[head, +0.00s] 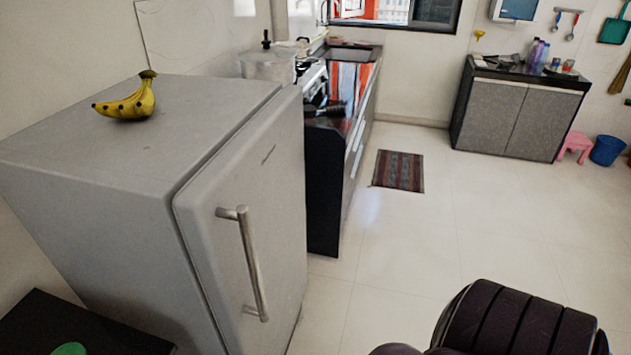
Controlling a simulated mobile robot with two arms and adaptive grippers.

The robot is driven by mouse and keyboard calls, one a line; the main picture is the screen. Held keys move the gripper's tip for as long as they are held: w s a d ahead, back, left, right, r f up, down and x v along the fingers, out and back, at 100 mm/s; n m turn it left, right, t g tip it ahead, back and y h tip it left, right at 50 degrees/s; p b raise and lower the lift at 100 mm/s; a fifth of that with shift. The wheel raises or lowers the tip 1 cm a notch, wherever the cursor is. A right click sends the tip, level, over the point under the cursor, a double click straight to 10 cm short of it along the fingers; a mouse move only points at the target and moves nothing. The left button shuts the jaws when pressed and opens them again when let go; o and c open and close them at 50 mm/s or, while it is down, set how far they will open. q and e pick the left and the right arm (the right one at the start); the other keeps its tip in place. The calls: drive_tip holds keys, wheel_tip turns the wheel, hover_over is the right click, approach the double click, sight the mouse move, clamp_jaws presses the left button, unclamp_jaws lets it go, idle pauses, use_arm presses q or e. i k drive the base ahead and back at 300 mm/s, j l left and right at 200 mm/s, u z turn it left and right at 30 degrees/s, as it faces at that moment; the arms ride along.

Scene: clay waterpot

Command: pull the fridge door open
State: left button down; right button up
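The grey fridge (110,180) stands at the left, seen from above. Its door (215,250) faces right and looks shut, with a thin dark seam between door and body. A long metal bar handle (252,265) stands upright on the door, held off it by brackets at its top and bottom. Nothing touches the handle. Neither of my grippers shows in the head view.
Bananas (126,102) lie on the fridge top. A striped mat (398,171) lies on open floor. A dark ribbed rounded object (515,322) fills the bottom right.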

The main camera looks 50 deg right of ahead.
sight(242, 218)
drive_tip(key=z, duration=1.15)
